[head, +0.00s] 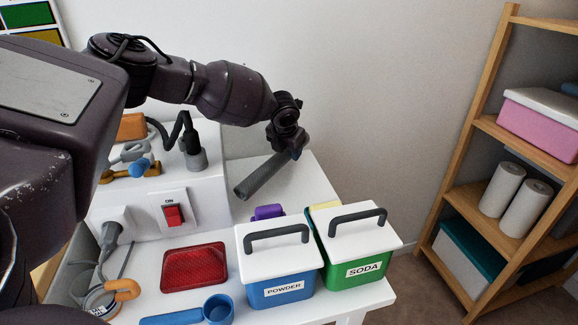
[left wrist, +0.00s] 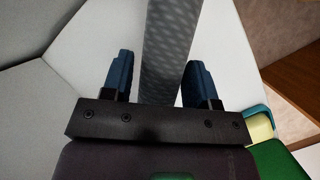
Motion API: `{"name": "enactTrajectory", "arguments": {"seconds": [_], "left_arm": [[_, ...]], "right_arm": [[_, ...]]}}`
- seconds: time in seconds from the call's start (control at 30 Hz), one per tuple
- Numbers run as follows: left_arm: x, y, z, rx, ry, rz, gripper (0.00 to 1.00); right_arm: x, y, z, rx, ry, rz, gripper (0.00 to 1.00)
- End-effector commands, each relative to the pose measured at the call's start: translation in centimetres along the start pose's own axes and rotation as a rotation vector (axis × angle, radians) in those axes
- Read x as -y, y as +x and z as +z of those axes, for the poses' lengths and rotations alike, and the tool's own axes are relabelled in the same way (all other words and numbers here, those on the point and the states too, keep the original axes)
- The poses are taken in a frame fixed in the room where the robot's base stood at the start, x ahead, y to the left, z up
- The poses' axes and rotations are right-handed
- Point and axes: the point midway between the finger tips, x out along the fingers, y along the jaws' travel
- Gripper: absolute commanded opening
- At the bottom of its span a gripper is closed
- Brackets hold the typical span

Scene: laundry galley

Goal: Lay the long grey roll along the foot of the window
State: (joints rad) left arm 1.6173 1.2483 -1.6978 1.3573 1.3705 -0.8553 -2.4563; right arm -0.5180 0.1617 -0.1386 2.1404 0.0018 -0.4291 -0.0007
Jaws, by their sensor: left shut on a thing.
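The long grey roll (head: 262,178) is a dark, textured cylinder. My left gripper (head: 291,150) is shut on it, close to its far right end. In the head view the roll slants down to the left, over the back of the white counter (head: 318,188); I cannot tell whether it touches the top. In the left wrist view the roll (left wrist: 168,45) runs up between the two blue fingers of the gripper (left wrist: 160,85). No window that I can make out shows in either view. My right gripper is not in view.
A blue POWDER tub (head: 280,288) and a green SODA tub (head: 352,280) stand at the counter's front right. A red tray (head: 194,267), a blue scoop (head: 217,308) and a red switch (head: 174,215) are left of them. A wooden shelf (head: 465,135) stands at right.

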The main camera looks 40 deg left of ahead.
Motion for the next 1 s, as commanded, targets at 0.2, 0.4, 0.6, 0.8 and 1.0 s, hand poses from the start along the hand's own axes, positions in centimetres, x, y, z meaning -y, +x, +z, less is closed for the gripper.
{"name": "enactTrajectory", "arguments": {"seconds": [0.2,0.4,0.6,0.8,1.0], "left_arm": [[0.2,1.1,-0.4,0.003,-0.001,0.000,0.30],[0.6,3.3,-1.3,-0.001,0.001,0.001,0.30],[0.8,4.9,-1.9,0.002,0.000,0.000,0.30],[0.8,4.8,-1.9,0.003,-0.001,0.000,0.30],[0.8,5.0,-2.0,0.002,-0.001,0.000,0.66]], "right_arm": [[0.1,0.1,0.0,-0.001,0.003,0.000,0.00],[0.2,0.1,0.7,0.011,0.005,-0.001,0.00],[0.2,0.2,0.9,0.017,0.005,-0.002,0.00],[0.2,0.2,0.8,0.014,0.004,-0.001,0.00],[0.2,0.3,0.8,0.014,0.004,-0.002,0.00]]}}
